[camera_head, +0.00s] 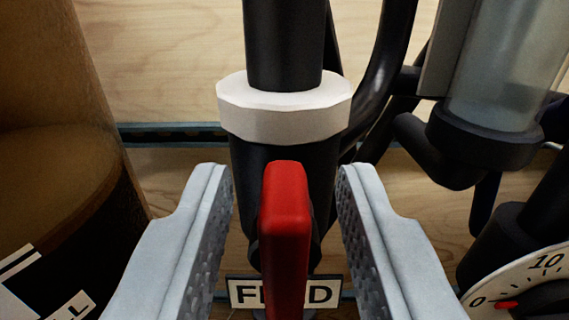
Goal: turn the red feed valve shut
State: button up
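The red feed valve handle (285,225) stands upright in the middle of the view, in line with the black vertical pipe (284,45) behind it. A white ring (284,108) sits around the pipe above the handle. A white label (250,293), partly covered by the handle, reads "FE" and "D". My gripper (287,195) is open, with one grey finger on each side of the handle. A gap shows between each finger and the handle, so neither touches it. The lower end of the handle runs near the bottom of the picture.
A large brown cylinder (60,120) stands at the left. A clear filter housing (508,75) with a black base hangs at the right, with black hoses (385,75) beside it. A round gauge (525,295) is at the lower right. A wooden wall (165,60) lies behind.

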jog(key=shift+w, duration=0.1)
jog(key=shift+c, duration=0.4)
grip_shut()
jog(key=shift+d+m, duration=0.1)
jog(key=shift+m, duration=0.2)
jog(key=m, duration=0.2)
jog(key=d+m, duration=0.1)
jog(key=m, duration=0.3)
jog(key=shift+d+f, duration=0.15)
jog(key=shift+f, duration=0.1)
jog(key=m, duration=0.3)
jog(key=f+m, duration=0.1)
jog(key=m, duration=0.3)
jog(key=d+f+m, duration=0.1)
jog(key=m, duration=0.3)
jog(key=shift+d+f, duration=0.1)
jog(key=shift+m, duration=0.3)
